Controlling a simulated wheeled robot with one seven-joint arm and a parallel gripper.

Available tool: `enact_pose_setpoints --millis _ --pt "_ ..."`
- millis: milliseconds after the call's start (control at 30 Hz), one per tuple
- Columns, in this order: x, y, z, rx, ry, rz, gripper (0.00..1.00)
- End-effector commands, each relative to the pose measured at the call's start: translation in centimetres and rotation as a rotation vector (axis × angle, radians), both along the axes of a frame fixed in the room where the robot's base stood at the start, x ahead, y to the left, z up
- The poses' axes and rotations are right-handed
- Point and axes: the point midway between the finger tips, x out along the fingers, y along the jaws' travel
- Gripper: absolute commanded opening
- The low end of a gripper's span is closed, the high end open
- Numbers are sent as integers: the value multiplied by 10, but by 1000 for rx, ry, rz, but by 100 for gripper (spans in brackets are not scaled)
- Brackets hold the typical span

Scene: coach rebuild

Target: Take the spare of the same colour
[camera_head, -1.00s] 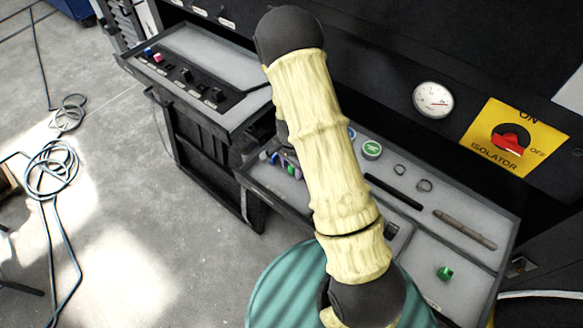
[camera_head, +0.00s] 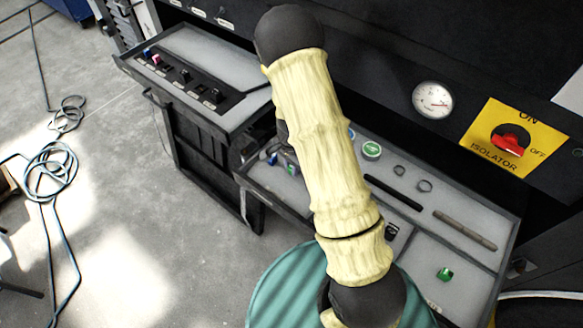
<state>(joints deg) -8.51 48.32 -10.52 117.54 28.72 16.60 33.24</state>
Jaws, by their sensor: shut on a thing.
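My cream-sleeved arm crosses the middle of the view and covers part of the open drawer (camera_head: 470,207). My gripper's fingers are hidden behind the arm, so what they hold does not show. Small coloured pieces, one of them blue (camera_head: 272,159), lie at the drawer's left end, partly hidden by the arm. A round green piece (camera_head: 372,150) lies near the drawer's back, with a bit of blue (camera_head: 351,133) beside it. Which colour is to be matched does not show.
A control desk (camera_head: 222,62) with black switches and small pink and blue knobs stands at the back left. A gauge (camera_head: 432,100) and a red isolator switch (camera_head: 510,140) are on the dark wall. A teal drum (camera_head: 270,290) stands in front. Cables (camera_head: 52,170) lie on the floor.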

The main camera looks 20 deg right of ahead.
Motion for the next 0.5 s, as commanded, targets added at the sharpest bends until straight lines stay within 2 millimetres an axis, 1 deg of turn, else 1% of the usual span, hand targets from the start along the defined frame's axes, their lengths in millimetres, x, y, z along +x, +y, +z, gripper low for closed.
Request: enact_pose_setpoints --millis 167,400,500 --pt "1 0 22 0 -6 -1 0" --pt "1 0 67 -1 -5 1 0" --pt "1 0 82 -1 -5 0 0"
